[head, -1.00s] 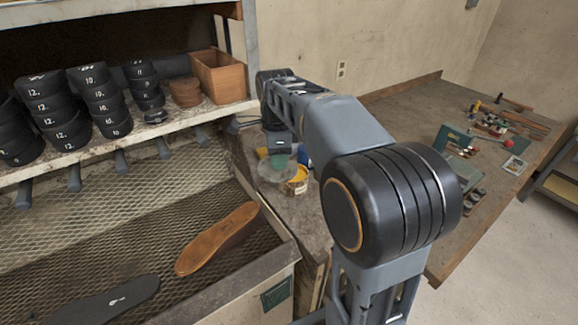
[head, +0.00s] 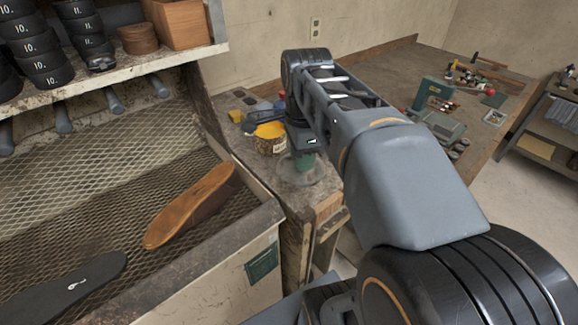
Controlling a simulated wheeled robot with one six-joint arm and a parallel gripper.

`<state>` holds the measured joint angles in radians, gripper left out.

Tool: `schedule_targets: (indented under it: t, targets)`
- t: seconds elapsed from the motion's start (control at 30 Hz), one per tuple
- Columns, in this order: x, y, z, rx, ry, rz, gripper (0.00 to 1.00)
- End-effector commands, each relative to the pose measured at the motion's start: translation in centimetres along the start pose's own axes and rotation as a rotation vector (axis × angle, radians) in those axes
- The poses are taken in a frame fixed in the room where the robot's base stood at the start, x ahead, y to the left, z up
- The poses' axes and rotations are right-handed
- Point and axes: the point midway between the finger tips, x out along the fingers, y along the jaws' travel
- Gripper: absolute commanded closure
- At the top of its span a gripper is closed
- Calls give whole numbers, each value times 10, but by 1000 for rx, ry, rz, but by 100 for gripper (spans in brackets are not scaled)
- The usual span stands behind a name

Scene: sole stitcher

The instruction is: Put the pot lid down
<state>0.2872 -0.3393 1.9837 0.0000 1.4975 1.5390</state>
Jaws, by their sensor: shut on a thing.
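The pot lid (head: 297,178) is a pale, see-through disc near the front corner of the wooden bench (head: 326,206). My gripper (head: 303,158) points down over it and is shut on the lid at its middle, where a green part shows. The fingertips are small and partly hidden by my arm. I cannot tell whether the lid touches the bench or hangs just above it. The open pot (head: 269,146), with yellow contents and a brown-and-yellow side, stands on the bench just behind and left of the lid.
Left of the bench is a mesh-floored bin with a brown sole (head: 190,207) and a black sole (head: 72,290). A shelf above holds black stacked pieces and a wooden box (head: 177,22). Green equipment (head: 434,98) and tools lie farther along the bench. The bench's front edge is close to the lid.

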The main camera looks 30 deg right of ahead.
Motion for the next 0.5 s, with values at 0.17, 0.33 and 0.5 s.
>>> schedule_targets:
  t: [0.17,0.33,0.5]
  targets:
    - [20,-47,1,0,0,6,96]
    - [49,-74,2,-1,0,5,96]
    - [67,-90,2,-1,0,3,96]
